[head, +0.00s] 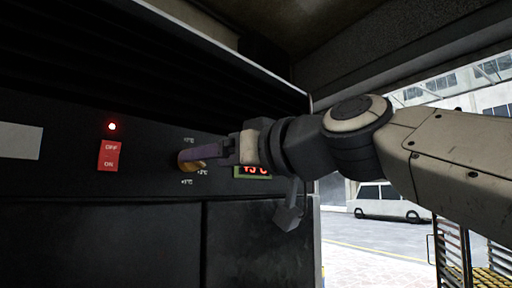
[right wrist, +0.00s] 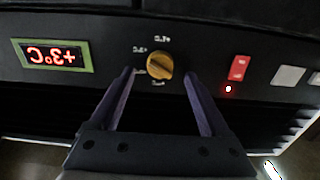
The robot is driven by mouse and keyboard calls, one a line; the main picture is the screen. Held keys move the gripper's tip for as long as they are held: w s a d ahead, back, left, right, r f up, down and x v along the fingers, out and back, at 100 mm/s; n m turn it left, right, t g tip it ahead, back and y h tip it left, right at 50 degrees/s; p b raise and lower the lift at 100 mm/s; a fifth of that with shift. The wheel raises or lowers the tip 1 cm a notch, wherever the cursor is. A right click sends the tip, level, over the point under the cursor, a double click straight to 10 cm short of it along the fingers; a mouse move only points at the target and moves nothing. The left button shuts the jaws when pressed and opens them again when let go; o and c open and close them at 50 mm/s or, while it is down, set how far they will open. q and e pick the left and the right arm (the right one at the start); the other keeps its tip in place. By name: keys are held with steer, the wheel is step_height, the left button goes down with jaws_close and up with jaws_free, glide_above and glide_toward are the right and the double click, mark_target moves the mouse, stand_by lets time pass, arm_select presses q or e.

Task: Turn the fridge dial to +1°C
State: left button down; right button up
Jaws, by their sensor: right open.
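The fridge dial is a round brass-yellow knob (head: 186,164) on the dark panel, with small temperature marks around it. It also shows in the upside-down right wrist view (right wrist: 159,65). The lit display (head: 262,171) beside it is partly covered by my gripper in the head view; in the right wrist view the display (right wrist: 54,56) reads +3°C. My right gripper (head: 192,157) is at the dial. In the right wrist view its two purple fingers (right wrist: 158,74) stand apart, one on each side of the knob, with gaps visible. My left gripper is not in view.
Left of the dial are a red OFF/ON switch (head: 109,155), a glowing red lamp (head: 112,126) and a blank white label (head: 20,141). Dark slats run above the panel. Right of the fridge are a street with a white van (head: 391,204) and a rack (head: 455,258).

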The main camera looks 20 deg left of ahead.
mark_target(189, 167)
steer(key=p+x, duration=0.1)
steer(key=x, duration=0.2)
steer(key=shift+w+a, duration=0.1)
steer(key=shift+a, duration=0.3)
jaws_close()
